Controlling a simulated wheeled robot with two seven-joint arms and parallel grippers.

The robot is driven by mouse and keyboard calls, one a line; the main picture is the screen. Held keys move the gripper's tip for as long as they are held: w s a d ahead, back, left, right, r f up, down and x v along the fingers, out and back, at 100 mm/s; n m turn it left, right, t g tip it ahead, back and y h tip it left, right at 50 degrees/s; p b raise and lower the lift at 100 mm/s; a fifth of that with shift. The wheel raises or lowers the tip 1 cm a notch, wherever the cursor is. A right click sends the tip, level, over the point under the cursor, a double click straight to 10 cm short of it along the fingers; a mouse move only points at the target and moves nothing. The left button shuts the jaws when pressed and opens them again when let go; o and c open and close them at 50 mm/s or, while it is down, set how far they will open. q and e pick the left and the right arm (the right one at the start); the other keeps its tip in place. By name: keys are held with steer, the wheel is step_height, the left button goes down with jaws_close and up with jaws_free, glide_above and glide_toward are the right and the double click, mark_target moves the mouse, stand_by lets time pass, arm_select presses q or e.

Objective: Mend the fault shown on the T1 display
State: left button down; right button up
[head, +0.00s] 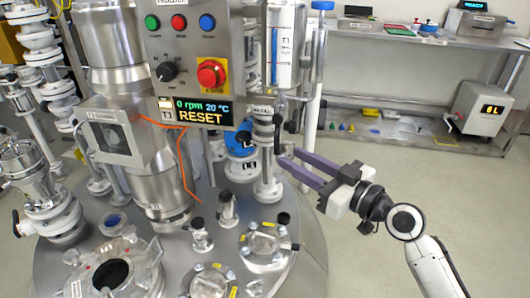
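The T1 display (202,112) sits at the bottom of a grey control box (221,25) and reads "0 rpm 20 °C" with "RESET" below in yellow. The box carries a green button (152,22), a red button (179,22), a blue button (207,22), a black knob (169,71) and a red mushroom button (211,73) on a yellow plate. My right gripper (289,157) has two purple fingers standing apart with nothing seen between them. Its tips are close to the pipe with a black handle (277,131), right of the display; contact cannot be told. My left gripper is not in view.
The steel reactor lid (234,263) with ports and valves fills the lower left. An orange cable (182,165) hangs below the box. A glass tube with blue liquid (274,55) stands above my gripper. Floor at right is clear.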

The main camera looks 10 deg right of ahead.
mark_target(277, 136)
steer(key=r+p+x, duration=0.1)
steer(key=x, duration=0.9)
steer(key=shift+w+a, duration=0.2)
steer(key=shift+r, duration=0.1)
jaws_close()
